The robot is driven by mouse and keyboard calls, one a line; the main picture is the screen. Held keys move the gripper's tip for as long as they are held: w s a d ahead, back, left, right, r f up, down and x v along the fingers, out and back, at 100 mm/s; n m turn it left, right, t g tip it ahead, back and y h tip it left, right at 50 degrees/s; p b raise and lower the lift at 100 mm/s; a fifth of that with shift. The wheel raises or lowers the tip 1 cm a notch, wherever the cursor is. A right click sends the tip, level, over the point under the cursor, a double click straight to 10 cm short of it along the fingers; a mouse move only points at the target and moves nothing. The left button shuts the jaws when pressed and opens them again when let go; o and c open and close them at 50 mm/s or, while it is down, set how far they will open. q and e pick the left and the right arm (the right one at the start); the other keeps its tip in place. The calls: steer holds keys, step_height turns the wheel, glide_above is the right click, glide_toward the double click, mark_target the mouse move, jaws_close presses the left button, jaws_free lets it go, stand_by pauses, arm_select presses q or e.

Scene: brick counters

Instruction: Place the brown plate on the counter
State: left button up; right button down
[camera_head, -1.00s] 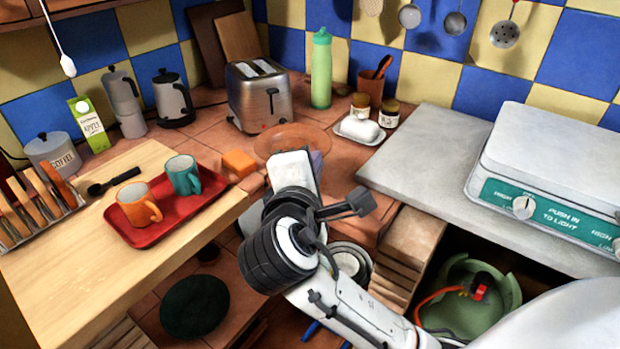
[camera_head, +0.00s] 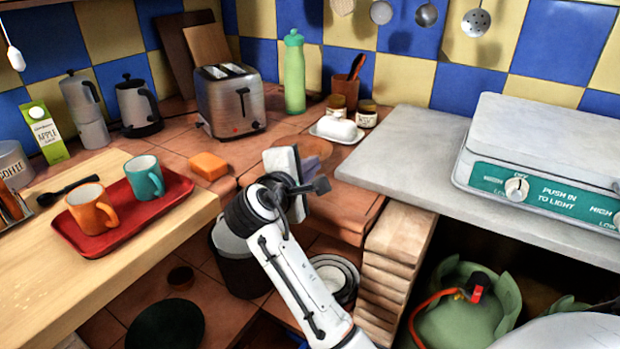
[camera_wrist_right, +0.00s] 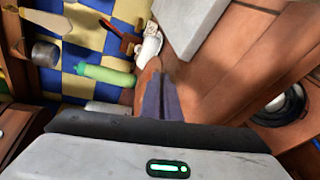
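The brown plate (camera_head: 318,147) shows in the head view as a partly hidden rim behind my right gripper (camera_head: 306,172), above the tiled counter (camera_head: 237,150) near its inner corner. The gripper's hand covers the plate's left part. In the right wrist view a curved brown edge of the plate (camera_wrist_right: 147,82) lies against the greyish-purple fingers of the right gripper (camera_wrist_right: 165,98). The fingers are close together and look shut on the plate's rim. Whether the plate touches the counter is hard to tell. My left gripper is not in view.
A toaster (camera_head: 230,101), an orange sponge (camera_head: 208,166), a green bottle (camera_head: 294,72) and a white butter dish (camera_head: 336,130) surround the spot. A red tray (camera_head: 88,238) with two mugs stands left. A grey slab (camera_head: 420,165) lies right.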

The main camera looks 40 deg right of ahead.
steer(key=shift+f, duration=1.3)
steer(key=shift+f, duration=0.1)
steer(key=c, duration=2.3)
jaws_free()
steer(key=shift+a, duration=0.15)
steer(key=v, duration=0.7)
steer(key=shift+s, duration=0.15)
